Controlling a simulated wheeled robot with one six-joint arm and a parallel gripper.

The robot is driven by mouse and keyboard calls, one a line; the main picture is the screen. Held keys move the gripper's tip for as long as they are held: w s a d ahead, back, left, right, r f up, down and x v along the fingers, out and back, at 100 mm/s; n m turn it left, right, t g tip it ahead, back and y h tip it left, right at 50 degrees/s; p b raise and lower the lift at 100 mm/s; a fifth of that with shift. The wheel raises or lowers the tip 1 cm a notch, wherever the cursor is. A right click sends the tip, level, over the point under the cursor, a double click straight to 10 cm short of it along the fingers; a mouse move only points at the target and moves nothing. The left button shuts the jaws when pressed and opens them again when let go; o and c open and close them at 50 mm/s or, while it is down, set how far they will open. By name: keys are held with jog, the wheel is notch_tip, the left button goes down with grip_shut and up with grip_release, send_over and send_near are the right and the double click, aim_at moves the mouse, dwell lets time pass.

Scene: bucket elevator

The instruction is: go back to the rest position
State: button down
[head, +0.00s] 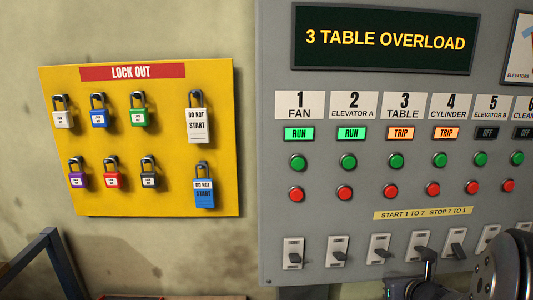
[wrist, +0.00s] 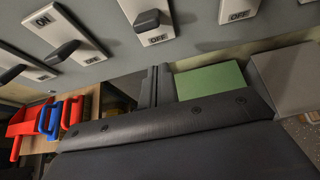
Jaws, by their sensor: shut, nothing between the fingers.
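My gripper (wrist: 159,86) shows in the wrist view as two dark fingers side by side, shut with nothing between them, below the row of switches. In the head view my dark arm fills the lower right corner, in front of the lower part of the grey control panel (head: 277,160). The gripper's fingertips are hard to make out there. The panel's sign (head: 385,40) reads "3 TABLE OVERLOAD". Lamps 1 and 2 show RUN, 3 and 4 show TRIP, 5 and 6 show OFF.
Black-levered switches (head: 337,250) line the panel's lower edge, close to my arm. A yellow lock-out board (head: 150,150) with several padlocks and tags hangs at left. In the wrist view red and blue items (wrist: 47,118) and a green block (wrist: 211,81) lie below the panel.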

jog(key=s+r+p, duration=0.3)
jog(key=s+r, duration=0.3)
jog(key=w+f+t+b, duration=0.2)
jog(key=w+f+b, duration=0.1)
jog(key=b, duration=0.4)
jog(key=w+f+t+b, duration=0.2)
jog(key=w+f+b, duration=0.2)
jog(key=b, duration=0.4)
jog(key=w+f+t+b, duration=0.2)
jog(key=w+f+b, duration=0.2)
jog(key=b, duration=0.3)
jog(key=shift+f+t+b, duration=0.3)
jog(key=shift+f+t, duration=0.1)
jog(key=shift+f, duration=0.1)
jog(key=s+f, duration=0.1)
jog(key=s, duration=0.8)
jog(key=shift+d+f, duration=0.15)
jog(key=shift+d, duration=0.1)
jog(key=shift+s, duration=0.15)
